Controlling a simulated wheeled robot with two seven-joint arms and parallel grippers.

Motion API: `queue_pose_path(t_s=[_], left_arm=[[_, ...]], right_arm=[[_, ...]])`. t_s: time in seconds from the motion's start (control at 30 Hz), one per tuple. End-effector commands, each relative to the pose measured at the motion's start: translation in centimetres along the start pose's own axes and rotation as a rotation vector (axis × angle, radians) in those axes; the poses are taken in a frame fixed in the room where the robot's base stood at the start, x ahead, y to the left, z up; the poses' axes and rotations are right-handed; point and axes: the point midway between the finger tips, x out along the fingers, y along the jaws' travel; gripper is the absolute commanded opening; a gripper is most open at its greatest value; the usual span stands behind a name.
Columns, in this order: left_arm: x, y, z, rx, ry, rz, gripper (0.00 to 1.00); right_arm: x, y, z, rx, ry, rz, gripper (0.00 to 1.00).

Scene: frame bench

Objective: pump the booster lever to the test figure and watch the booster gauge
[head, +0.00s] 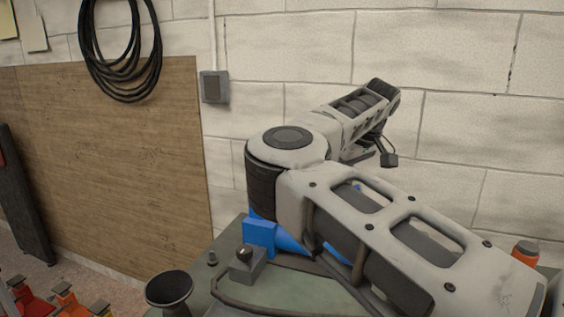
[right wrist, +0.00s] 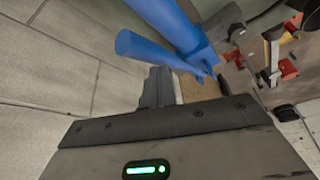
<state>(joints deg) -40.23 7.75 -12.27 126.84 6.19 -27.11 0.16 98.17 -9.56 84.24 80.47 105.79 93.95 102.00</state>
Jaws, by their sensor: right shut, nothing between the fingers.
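A bright blue fitting (head: 262,234) shows on the green bench in the head view, partly hidden by my right arm. In the right wrist view, blue bars (right wrist: 150,48) cross the upper middle; I cannot tell which is the booster lever. My right gripper (right wrist: 157,88) is shut and empty, its dark fingers close below the blue bars; I cannot tell whether they touch. In the head view my right arm hides much of the bench, and its fingers cannot be made out. I cannot make out a booster gauge in either view. My left gripper is not in view.
A dark round cup-like part (head: 170,288) and a small grey box with a knob (head: 247,264) are at the bench's left. An orange-capped item (head: 525,251) is at the right. Red and orange parts (head: 65,300) are lower left. A block wall (head: 460,60) stands close behind.

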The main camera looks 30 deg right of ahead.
Motion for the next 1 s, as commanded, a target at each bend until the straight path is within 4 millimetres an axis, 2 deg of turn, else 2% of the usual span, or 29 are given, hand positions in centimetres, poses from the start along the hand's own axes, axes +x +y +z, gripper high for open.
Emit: queue_pose_path(t_s=[0.23, 0.47, 0.53, 1.0], left_arm=[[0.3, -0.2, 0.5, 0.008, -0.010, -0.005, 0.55], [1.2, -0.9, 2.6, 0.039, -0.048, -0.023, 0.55], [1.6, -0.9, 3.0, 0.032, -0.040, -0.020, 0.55], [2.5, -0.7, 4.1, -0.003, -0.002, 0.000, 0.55]], right_arm=[[0.1, 0.0, 0.1, 0.000, -0.001, 0.000, 0.00], [0.1, 0.0, 0.0, 0.000, -0.001, 0.000, 0.00], [1.2, 0.0, 0.6, 0.001, -0.002, -0.001, 0.00], [6.1, -0.1, 2.5, -0.001, -0.002, -0.003, 0.00]])
